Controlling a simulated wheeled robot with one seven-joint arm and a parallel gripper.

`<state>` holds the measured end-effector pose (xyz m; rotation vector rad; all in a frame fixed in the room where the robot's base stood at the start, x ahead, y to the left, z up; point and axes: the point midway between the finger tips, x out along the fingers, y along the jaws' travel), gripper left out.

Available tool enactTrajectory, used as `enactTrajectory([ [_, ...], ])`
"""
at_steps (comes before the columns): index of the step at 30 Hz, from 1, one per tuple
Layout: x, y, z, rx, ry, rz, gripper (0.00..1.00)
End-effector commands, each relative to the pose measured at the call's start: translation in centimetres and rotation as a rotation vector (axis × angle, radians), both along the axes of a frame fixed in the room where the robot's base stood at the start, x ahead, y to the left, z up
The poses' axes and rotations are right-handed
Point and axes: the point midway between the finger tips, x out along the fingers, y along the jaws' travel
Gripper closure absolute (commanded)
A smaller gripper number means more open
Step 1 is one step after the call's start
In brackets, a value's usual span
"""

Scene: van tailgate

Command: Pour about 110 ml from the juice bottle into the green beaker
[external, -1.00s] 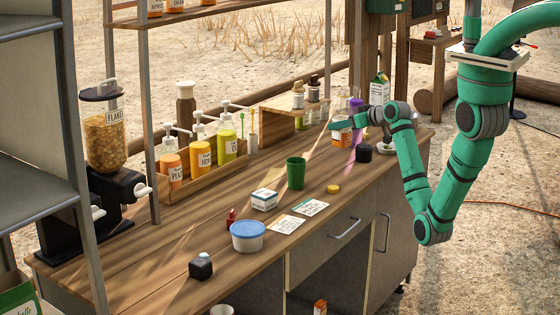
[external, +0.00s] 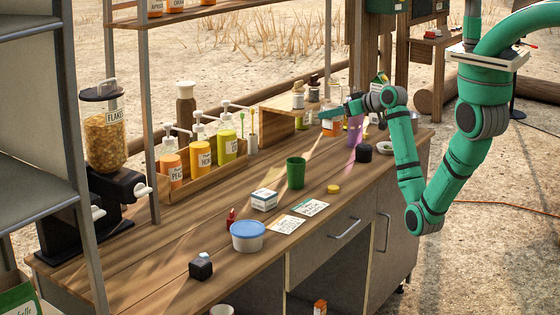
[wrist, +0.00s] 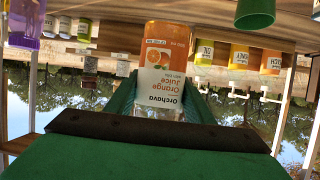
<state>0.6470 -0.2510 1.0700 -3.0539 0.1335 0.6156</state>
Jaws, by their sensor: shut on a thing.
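The juice bottle (wrist: 166,60), with an orange label reading "Orchava Orange Juice", is between my fingers in the wrist view, which shows the scene upside down. It looks about upright; its top end is hidden by my gripper. In the external view the bottle (external: 331,127) shows small at the back right of the counter, held by my gripper (external: 327,115), and appears raised a little. The green beaker (external: 296,172) stands upright mid-counter, left of and nearer than my gripper. It also shows at the top right of the wrist view (wrist: 255,13). Its contents cannot be seen.
A purple cup (external: 355,130) and a dark round jar (external: 364,152) stand right of the bottle. A wooden riser (external: 290,105) with small bottles is behind. Pump bottles (external: 203,152) stand left. A white box (external: 264,200), cards and a yellow disc (external: 333,188) lie near the beaker.

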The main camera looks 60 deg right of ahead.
Motion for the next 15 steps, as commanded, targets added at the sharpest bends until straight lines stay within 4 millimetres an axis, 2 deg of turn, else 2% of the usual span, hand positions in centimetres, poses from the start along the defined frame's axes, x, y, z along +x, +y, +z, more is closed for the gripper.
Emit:
enactTrajectory([
  [5, 0.6, 4.3, 0.0, 0.002, -0.001, 0.113, 0.82],
  [15, 0.5, 14.9, 0.0, 0.003, 0.000, 0.399, 0.82],
])
